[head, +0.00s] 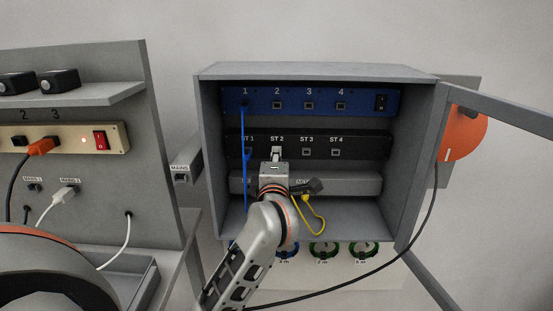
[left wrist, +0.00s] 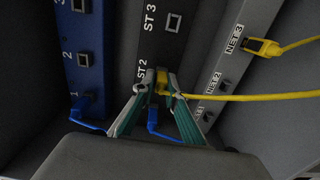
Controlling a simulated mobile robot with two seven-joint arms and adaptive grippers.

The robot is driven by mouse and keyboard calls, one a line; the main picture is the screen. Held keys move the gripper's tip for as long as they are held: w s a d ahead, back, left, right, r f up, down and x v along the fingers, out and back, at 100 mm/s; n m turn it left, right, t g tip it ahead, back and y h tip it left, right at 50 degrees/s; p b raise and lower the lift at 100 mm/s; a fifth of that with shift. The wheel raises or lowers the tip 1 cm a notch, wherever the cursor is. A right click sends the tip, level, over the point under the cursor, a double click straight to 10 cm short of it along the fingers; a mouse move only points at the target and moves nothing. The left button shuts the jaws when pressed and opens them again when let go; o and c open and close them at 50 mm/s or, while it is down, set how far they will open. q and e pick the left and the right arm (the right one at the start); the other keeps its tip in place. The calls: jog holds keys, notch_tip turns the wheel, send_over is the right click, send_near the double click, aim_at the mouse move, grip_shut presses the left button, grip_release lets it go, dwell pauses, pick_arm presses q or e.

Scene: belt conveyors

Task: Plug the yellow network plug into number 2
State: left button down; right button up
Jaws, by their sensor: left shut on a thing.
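My left gripper (head: 276,153) is in front of ST 2 on the black panel (head: 370,144) inside the cabinet. In the left wrist view its green-sided fingers (left wrist: 162,88) are shut on the yellow network plug (left wrist: 161,80), right at the ST 2 label. I cannot tell whether the plug sits in that socket. Its yellow cable (left wrist: 250,97) runs off to the right. Socket number 2 (head: 277,105) on the blue unit (head: 362,103) above is empty; it also shows in the left wrist view (left wrist: 82,60). The right gripper is not in view.
A blue cable (head: 244,135) hangs from socket 1 past ST 1, left of my gripper. Another yellow plug (left wrist: 262,46) sits at NET 3 on the grey panel (head: 360,182). The open cabinet door (head: 500,110) stands right. A power strip (head: 70,138) is left.

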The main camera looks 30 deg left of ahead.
pick_arm(q)
jog(key=c, duration=1.9)
grip_release()
